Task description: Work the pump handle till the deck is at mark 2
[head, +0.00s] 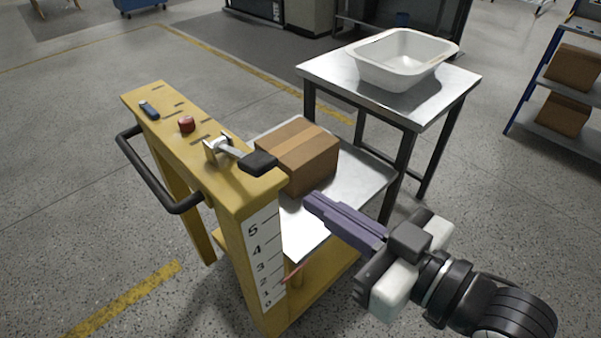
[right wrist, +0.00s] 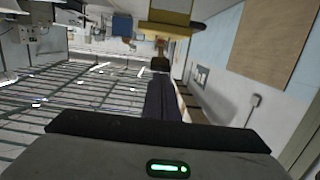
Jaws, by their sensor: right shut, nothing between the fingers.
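The pump handle (head: 258,162) is a short lever with a black grip, sticking out from the top of the yellow lift's post (head: 230,192). It also shows in the right wrist view (right wrist: 160,64), beyond my fingers. The silver deck (head: 361,178) carries a cardboard box (head: 305,160). A white scale (head: 264,258) numbered 0 to 5 runs down the post. A thin red pointer (head: 292,273) is near marks 1 and 2; I cannot tell exactly which. My right gripper (head: 309,202) is shut and empty, apart from the handle, below and right of it. My left gripper is out of view.
A metal table (head: 440,88) with a white tub (head: 402,62) stands behind the deck. A black push bar (head: 150,182) is on the lift's left side. A red button (head: 187,124) is on its top. Shelves with boxes (head: 563,113) stand at right. The floor at left is clear.

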